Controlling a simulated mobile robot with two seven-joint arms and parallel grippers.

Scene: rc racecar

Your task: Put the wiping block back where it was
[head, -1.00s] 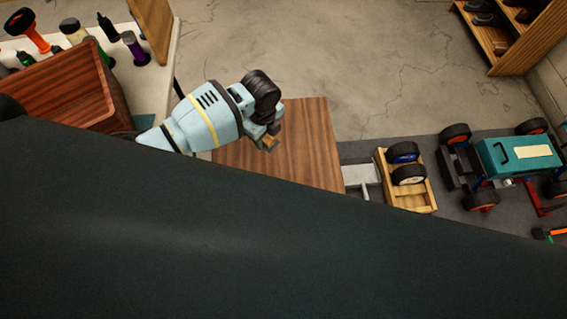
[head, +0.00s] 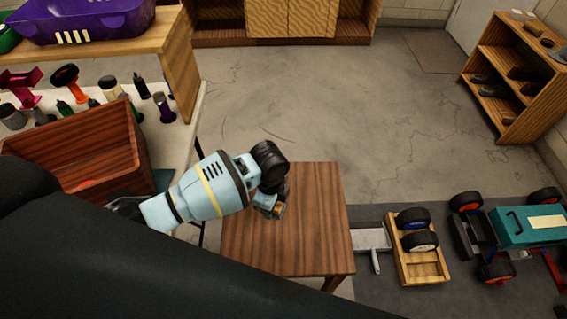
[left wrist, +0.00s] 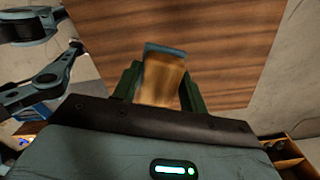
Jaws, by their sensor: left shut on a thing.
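My left gripper (head: 268,205) is over the small brown wooden table (head: 315,235) in the head view. It is shut on the wiping block (head: 279,211), a small tan-brown piece with a grey-blue edge. In the left wrist view, the block (left wrist: 162,78) sits between the two dark green fingers of the left gripper (left wrist: 160,85), with the table top (left wrist: 225,55) behind it. I cannot tell whether the block touches the table.
A wooden rack (head: 422,268) with wheels, a grey dustpan-like tool (head: 372,240) and a teal racecar (head: 525,228) are to the right on a dark mat. A workbench with a brown box (head: 95,150) and bottles is at left. The concrete floor (head: 350,110) behind is open.

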